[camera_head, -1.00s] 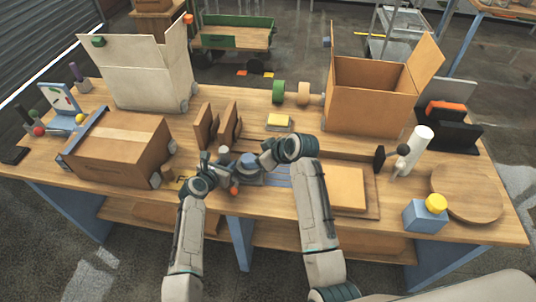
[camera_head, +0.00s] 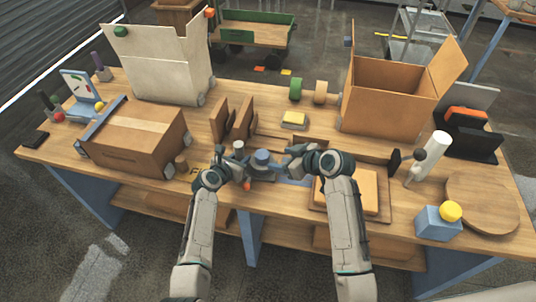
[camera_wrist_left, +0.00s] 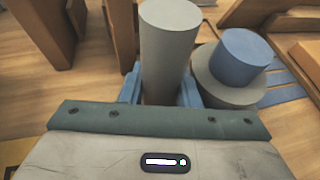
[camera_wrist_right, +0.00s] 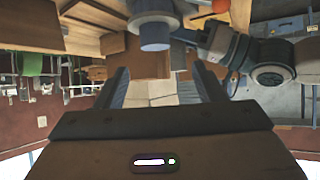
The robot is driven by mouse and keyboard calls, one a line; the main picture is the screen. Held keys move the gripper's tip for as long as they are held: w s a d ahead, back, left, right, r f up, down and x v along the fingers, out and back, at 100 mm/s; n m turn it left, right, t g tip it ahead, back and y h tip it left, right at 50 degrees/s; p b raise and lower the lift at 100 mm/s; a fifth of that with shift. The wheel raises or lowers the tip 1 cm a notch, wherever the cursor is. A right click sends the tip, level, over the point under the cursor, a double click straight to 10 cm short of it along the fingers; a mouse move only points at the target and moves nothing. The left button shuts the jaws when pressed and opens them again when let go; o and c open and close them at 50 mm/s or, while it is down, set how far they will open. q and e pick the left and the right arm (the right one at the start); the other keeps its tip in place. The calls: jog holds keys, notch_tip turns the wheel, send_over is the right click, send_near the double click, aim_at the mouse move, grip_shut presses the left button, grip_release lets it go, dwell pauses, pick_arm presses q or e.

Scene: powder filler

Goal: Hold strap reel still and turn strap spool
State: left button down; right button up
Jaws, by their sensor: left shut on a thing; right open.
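The strap reel has an upright grey post (camera_wrist_left: 167,50) and, beside it, the strap spool, a blue knob (camera_wrist_left: 240,52) on a wider grey disc (camera_wrist_left: 225,88). In the head view the post (camera_head: 239,147) stands left of the spool (camera_head: 262,158). My left gripper (camera_head: 236,165) is shut around the grey post, with a finger on each side. My right gripper (camera_head: 289,158) is open and empty, just right of the spool. In the right wrist view the blue knob (camera_wrist_right: 155,38) shows upside down beyond the open fingers. Blue strap (camera_wrist_left: 285,88) lies right of the spool.
Brown upright dividers (camera_head: 230,118) stand behind the reel, and a closed carton (camera_head: 135,135) sits to the left. A tray with an orange-brown pad (camera_head: 358,190) lies right of my right gripper. A yellow-topped block (camera_head: 294,119) lies behind. The table's front edge is close.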

aim_at(267, 158)
jog(key=w+a+f, duration=0.2)
jog(key=w+a+f+t+y, duration=0.1)
jog(key=w+a+f, duration=0.1)
jog(key=w+a+f+t, duration=0.1)
jog(key=w+f, duration=0.1)
jog(key=w, duration=0.1)
jog(key=shift+w+a+f, duration=0.1)
jog(key=shift+a+f, duration=0.25)
jog(key=shift+a, duration=0.05)
dwell(0.3)
jog(key=c, duration=1)
jog(key=shift+o, duration=0.2)
jog(key=shift+m, duration=0.4)
